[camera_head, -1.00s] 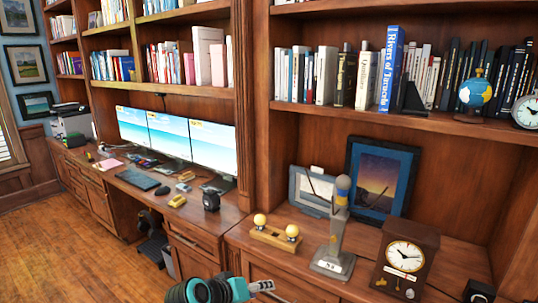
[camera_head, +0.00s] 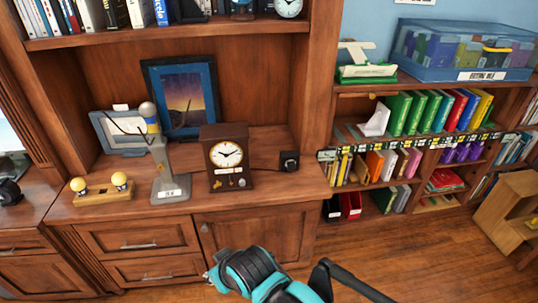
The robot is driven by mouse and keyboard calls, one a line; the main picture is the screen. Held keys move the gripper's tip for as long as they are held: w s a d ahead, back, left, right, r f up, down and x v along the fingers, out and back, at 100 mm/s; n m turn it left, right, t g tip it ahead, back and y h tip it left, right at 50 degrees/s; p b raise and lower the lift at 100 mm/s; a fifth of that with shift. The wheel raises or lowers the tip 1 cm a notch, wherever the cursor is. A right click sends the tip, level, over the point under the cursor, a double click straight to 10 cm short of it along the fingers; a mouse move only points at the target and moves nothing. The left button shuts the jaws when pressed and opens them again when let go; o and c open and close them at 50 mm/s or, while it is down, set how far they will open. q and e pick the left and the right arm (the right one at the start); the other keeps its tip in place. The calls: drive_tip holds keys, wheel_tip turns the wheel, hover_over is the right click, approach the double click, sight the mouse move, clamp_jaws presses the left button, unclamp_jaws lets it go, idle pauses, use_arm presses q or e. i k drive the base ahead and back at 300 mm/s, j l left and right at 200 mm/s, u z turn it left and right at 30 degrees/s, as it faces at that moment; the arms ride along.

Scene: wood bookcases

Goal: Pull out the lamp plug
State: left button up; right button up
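No lamp plug can be picked out with certainty. A small black box (camera_head: 289,161) with a round face stands on the cabinet top, right of the brown clock (camera_head: 227,158), and a thin dark cord runs between them. A grey stand (camera_head: 166,172) with a blue and yellow upper part is left of the clock; I cannot tell if it is a lamp. Two round yellowish bulbs sit on a wooden base (camera_head: 104,198) at the far left. A teal and black part of my arm shows at the bottom centre, in front of the cabinet. Neither gripper's fingertips show.
A framed sunset picture (camera_head: 181,97) and a grey frame (camera_head: 119,132) lean behind the stand. Right of the cabinet is a low bookshelf (camera_head: 420,143) with colourful books and a blue clear bin (camera_head: 462,50). A wooden crate (camera_head: 508,212) stands on the floor (camera_head: 425,255) at right.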

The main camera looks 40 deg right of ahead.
sight(291, 166)
drive_tip(key=z, duration=1.65)
